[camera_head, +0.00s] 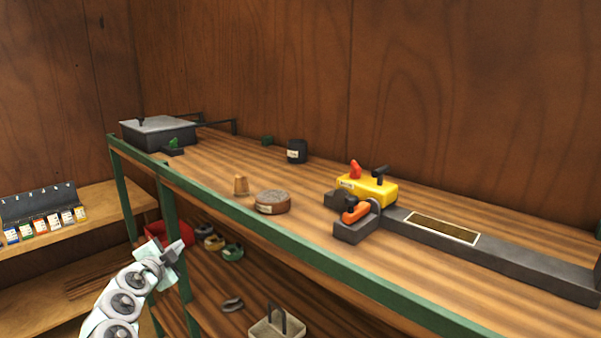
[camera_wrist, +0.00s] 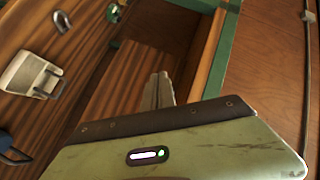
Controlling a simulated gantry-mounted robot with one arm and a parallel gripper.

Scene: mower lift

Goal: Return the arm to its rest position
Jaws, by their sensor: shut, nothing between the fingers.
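My arm (camera_head: 125,293) rises from the bottom left in the head view. My gripper (camera_head: 176,252) is at its upper end, in front of the green bench post and below the bench top. In the wrist view the gripper fingers (camera_wrist: 158,92) show together at the centre, closed and with nothing between them. The gripper is in front of the lower shelf, apart from the items on the bench top.
The green-edged bench (camera_head: 330,262) bears a yellow device (camera_head: 372,190) on a dark rail, a round brown tin (camera_head: 272,203), a wooden plug (camera_head: 241,185) and a grey-lidded box (camera_head: 158,131). Below are a red bin (camera_head: 170,232) and a pale caddy (camera_head: 268,330). A side shelf (camera_head: 100,212) stands left.

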